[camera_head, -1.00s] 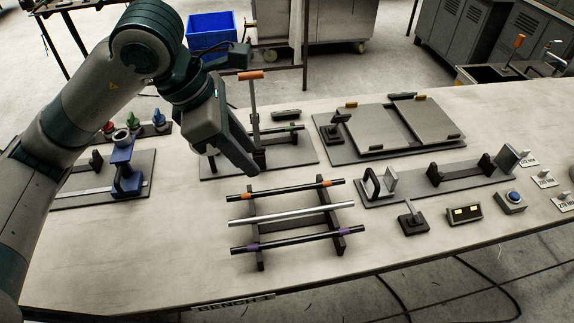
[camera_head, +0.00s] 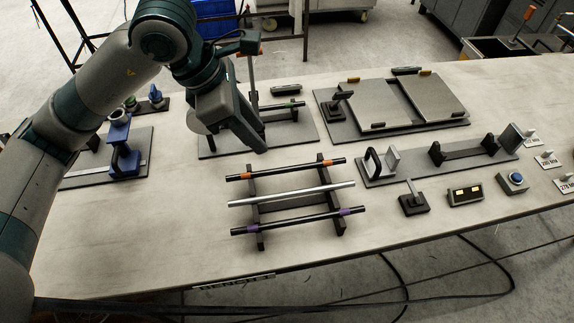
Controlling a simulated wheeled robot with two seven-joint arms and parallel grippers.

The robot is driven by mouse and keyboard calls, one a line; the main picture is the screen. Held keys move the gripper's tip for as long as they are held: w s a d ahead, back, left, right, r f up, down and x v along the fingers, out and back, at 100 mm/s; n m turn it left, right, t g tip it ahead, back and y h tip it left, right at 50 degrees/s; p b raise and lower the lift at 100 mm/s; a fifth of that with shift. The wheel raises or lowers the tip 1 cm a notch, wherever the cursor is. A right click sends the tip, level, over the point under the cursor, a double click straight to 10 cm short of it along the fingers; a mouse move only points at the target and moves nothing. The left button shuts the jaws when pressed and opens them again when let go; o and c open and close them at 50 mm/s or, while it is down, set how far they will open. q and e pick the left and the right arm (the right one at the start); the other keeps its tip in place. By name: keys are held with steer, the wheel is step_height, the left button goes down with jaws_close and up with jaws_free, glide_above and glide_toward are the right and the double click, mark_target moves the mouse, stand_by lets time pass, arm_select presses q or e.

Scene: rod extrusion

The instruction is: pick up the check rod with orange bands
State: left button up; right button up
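The check rod with orange bands (camera_head: 290,168) is a black rod with an orange band near each end. It lies across the far side of a dark rack (camera_head: 258,239) on the bench. A plain silver rod (camera_head: 300,195) and a black rod with purple bands (camera_head: 300,221) lie nearer on the same rack. My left gripper (camera_head: 258,148) hangs just beyond and above the orange-banded rod, pointing down and apart from it. Its fingers overlap from this angle, so their opening is hidden. My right gripper is out of view.
Behind the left gripper stands a fixture plate (camera_head: 215,150) with an upright lever and a rod. A blue clamp fixture (camera_head: 125,160) stands at left. A flat two-panel fixture (camera_head: 385,110) and a long fixture (camera_head: 465,155) lie at right. Bare bench (camera_head: 150,240) is at front left.

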arm_select(q)
steer(key=p, duration=0.3)
glide_toward(287, 168)
steer(key=f, duration=0.1)
steer(key=shift+w+d+f, duration=0.1)
steer(key=shift+d+f, duration=0.3)
steer(key=shift+f, duration=0.2)
steer(key=shift+w+d+f+p, duration=0.15)
steer(key=shift+d+f+p, duration=0.15)
steer(key=shift+f+p, duration=0.5)
steer(key=shift+p+x, duration=0.95)
steer(key=shift+x, duration=0.3)
steer(key=shift+w+d+f, duration=0.15)
steer(key=shift+d+f, duration=0.05)
steer(key=shift+f, duration=0.25)
jaws_close()
